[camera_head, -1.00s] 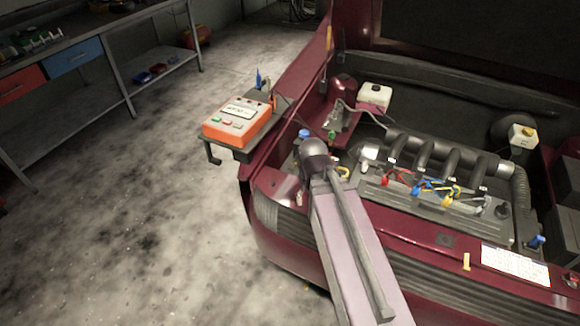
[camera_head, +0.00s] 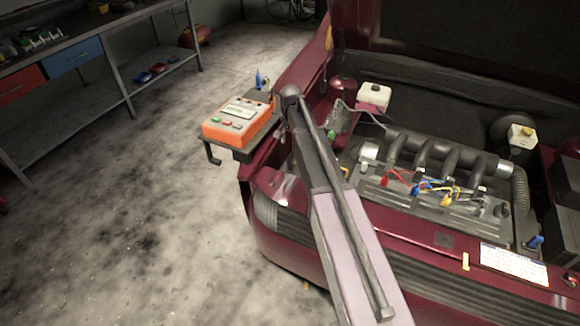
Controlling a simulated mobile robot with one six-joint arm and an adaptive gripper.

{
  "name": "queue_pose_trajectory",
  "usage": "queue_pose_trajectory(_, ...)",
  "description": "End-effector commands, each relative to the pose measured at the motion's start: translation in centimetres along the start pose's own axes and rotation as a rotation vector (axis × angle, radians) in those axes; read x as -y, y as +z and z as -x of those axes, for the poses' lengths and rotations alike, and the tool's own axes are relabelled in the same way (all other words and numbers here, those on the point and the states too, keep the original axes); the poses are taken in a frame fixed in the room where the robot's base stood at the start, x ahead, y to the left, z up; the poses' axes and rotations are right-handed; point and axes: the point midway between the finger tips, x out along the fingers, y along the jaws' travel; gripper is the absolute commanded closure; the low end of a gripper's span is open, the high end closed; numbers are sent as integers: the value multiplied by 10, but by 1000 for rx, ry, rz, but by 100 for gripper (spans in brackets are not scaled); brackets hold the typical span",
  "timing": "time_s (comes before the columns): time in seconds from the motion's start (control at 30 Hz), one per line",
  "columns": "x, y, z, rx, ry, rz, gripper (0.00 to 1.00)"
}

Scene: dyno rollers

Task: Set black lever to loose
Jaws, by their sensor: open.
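A dark bent piece (camera_head: 212,155), the only lever-like black part I can make out, hangs at the front left corner of the dark tray (camera_head: 240,153). Its setting cannot be read, and I cannot tell whether it is the black lever. My arm reaches up from the bottom middle and ends in a round dark joint just right of the orange tester. My gripper does not show; it is hidden beyond that joint.
An orange tester (camera_head: 232,125) with coloured buttons sits on the tray beside the dark red car (camera_head: 285,262). The open engine bay holds an engine (camera_head: 425,205) with coloured wires. A workbench (camera_head: 95,52) stands at the upper left. The floor (camera_head: 120,230) at left is clear.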

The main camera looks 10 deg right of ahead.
Motion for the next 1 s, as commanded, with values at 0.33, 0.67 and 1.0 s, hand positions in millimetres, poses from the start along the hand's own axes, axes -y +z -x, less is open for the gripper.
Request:
queue_pose_trajectory(0.33,6,-6,0,0,0,-20,34)
queue_pose_trajectory(0.67,6,-6,-4,0,0,-18,34)
queue_pose_trajectory(1.0,6,-6,-23,0,0,-17,34)
